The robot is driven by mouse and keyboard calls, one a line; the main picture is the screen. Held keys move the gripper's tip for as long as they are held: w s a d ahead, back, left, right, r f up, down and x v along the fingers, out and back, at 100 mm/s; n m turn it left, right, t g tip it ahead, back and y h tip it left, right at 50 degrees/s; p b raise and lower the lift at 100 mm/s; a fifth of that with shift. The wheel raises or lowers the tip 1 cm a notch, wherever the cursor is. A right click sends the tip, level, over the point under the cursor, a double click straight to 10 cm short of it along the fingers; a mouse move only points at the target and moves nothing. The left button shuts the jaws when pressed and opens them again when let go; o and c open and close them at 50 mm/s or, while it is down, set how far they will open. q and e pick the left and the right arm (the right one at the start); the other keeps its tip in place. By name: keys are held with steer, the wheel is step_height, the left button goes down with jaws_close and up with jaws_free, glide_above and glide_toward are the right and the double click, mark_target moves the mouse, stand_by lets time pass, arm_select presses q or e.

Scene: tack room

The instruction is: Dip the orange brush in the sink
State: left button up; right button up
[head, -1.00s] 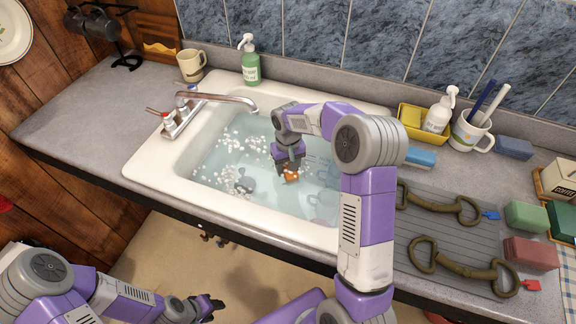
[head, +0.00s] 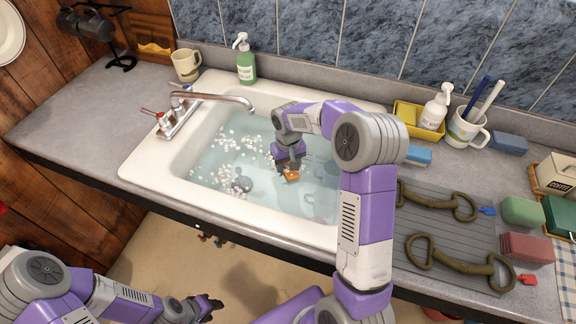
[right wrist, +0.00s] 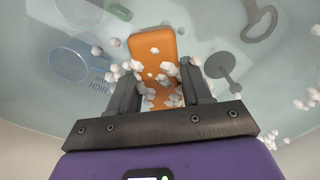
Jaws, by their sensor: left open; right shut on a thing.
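The orange brush (right wrist: 155,52) is between the fingers of my right gripper (right wrist: 158,100), which is shut on it. White foam bits cling to the brush and the fingers. In the head view, my right gripper (head: 289,164) is down inside the white sink (head: 155,160), and the orange brush (head: 291,176) shows just below it at the water. I cannot tell exactly how deep the brush sits. My left gripper (head: 212,306) is open and empty, low in front of the counter, away from the sink.
Foam floats on the water, and a grey round-headed thing (right wrist: 220,65) lies in it. A faucet (head: 205,98) reaches over the sink's left side. A green soap bottle (head: 246,62) and a mug (head: 186,65) stand behind. A ribbed mat (head: 440,235) holding two brown-handled tools lies right.

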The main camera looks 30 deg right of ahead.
steer(key=shift+w+a, duration=0.1)
steer(key=shift+w, duration=0.05)
steer(key=shift+w+a+p, duration=0.3)
steer(key=shift+w+a, duration=0.4)
steer(key=shift+w, duration=0.05)
steer(key=shift+s+d, duration=0.15)
stand_by(0.4)
steer(key=shift+s+d, duration=0.3)
stand_by(0.3)
step_height(320, 180, up, 19)
steer(key=p, duration=1.5)
